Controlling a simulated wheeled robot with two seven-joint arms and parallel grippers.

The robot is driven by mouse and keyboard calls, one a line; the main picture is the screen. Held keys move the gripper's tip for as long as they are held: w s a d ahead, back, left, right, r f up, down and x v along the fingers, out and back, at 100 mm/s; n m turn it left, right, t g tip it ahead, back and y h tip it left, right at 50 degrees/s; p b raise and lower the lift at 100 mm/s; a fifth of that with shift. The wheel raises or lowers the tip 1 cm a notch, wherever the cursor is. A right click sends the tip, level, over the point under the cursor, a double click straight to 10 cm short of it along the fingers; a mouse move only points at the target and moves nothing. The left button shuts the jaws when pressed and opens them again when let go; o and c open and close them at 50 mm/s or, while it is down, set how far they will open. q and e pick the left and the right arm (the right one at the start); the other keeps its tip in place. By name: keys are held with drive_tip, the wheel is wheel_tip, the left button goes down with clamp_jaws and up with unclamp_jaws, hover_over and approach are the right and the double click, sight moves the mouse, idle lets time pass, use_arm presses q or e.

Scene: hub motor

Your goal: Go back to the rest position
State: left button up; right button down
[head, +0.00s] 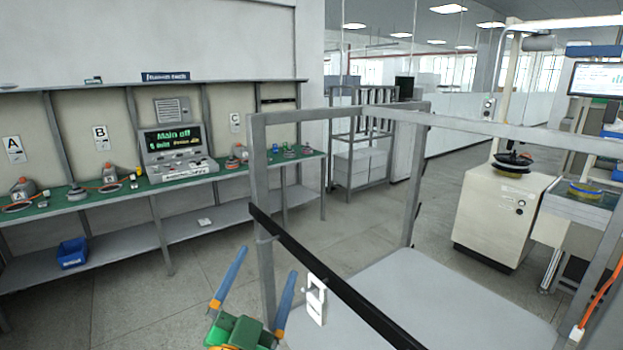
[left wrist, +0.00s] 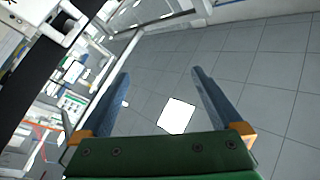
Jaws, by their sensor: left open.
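My left gripper (head: 256,280) comes in at the bottom of the head view, with blue fingers, orange joints and a green body. It is open and empty. In the left wrist view, its two fingers (left wrist: 160,85) stand wide apart with only grey tiled floor and a bright white patch between and beyond them. In the head view it is just left of a grey metal frame (head: 261,200) with a black bar (head: 330,275). My right gripper does not show in either view.
A green-topped bench (head: 230,172) with a display unit (head: 173,145) runs along the left wall, with a blue bin (head: 72,253) on its lower shelf. A white cabinet (head: 500,215) stands at right. Open floor (head: 205,265) lies between bench and frame. A white bracket (head: 316,298) is on the black bar.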

use_arm(q)
drive_tip(key=s+a+f+n+g+y, duration=0.2)
drive_tip(key=s+a+f+g, duration=0.1)
drive_tip(key=f, duration=0.4)
drive_tip(key=s+a+f+n+g+y, duration=0.1)
drive_tip(key=s+a+f+n+g, duration=0.15)
drive_tip(key=f, duration=0.45)
drive_tip(key=s+a+f+n+g+y, duration=0.2)
drive_tip(key=f+g, duration=0.2)
drive_tip(key=f, duration=0.3)
drive_tip(key=s+a+f+g, duration=0.1)
drive_tip(key=s+f+g, duration=0.4)
drive_tip(key=s, duration=0.4)
drive_tip(key=s+a+f+g, duration=0.1)
drive_tip(key=s+f+g, duration=0.2)
drive_tip(key=s+f, duration=0.45)
drive_tip(key=s+f+g+b, duration=0.1)
drive_tip(key=s+f+b, duration=0.15)
drive_tip(key=f, duration=0.75)
drive_tip(key=s+f+b, duration=0.1)
drive_tip(key=f+b, duration=0.3)
drive_tip(key=f, duration=0.7)
drive_tip(key=s+a+f+g+b, duration=0.1)
drive_tip(key=s+f+b, duration=0.2)
drive_tip(key=s+f, duration=0.9)
drive_tip(key=shift+a+f, duration=0.4)
drive_tip(key=shift+f, duration=0.5)
drive_tip(key=shift+g, duration=0.25)
